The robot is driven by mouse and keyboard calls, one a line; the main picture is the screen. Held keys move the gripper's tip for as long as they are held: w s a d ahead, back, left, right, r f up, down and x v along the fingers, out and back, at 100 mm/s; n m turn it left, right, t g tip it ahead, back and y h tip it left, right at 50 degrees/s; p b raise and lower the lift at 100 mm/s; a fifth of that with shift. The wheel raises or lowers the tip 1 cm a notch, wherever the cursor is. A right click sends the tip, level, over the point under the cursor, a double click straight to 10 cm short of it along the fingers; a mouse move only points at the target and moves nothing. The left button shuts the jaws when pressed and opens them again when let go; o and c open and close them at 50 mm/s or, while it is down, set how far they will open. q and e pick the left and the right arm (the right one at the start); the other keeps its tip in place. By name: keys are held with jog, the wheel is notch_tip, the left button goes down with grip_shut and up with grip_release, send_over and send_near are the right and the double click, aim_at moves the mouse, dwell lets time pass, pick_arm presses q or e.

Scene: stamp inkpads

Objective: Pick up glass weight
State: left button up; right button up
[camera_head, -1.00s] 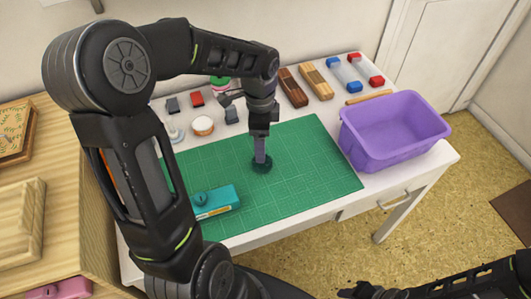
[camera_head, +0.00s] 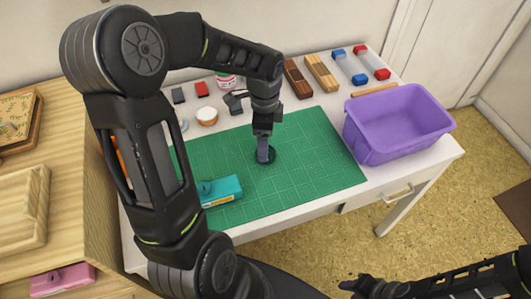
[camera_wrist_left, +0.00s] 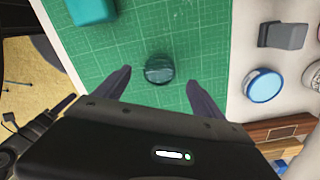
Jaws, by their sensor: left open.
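The glass weight (camera_head: 271,155) is a small dark green, round, glassy piece on the green cutting mat (camera_head: 310,165). In the left wrist view the glass weight (camera_wrist_left: 159,69) lies between and slightly beyond the tips of my left gripper (camera_wrist_left: 158,78), with visible gaps on both sides. The left gripper (camera_head: 264,153) points down over the weight in the head view and partly hides it. It is open and holds nothing. My right gripper (camera_head: 368,287) is at the bottom edge of the head view, away from the table; its jaws are unclear.
A teal box (camera_head: 222,190) lies on the mat left of the weight. A purple bin (camera_head: 395,125) stands at the table's right. Stamps, a round inkpad (camera_head: 207,116) and wooden blocks (camera_head: 321,72) line the back. The mat around the weight is mostly clear.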

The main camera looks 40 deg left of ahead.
pick_arm(q)
notch_tip(320, 180, down, 5)
jog(key=shift+f, duration=0.1)
jog(key=shift+c, duration=0.6)
jog(key=c, duration=1.5)
jog(key=shift+c, duration=0.2)
notch_tip(320, 180, up, 10)
dwell(0.4)
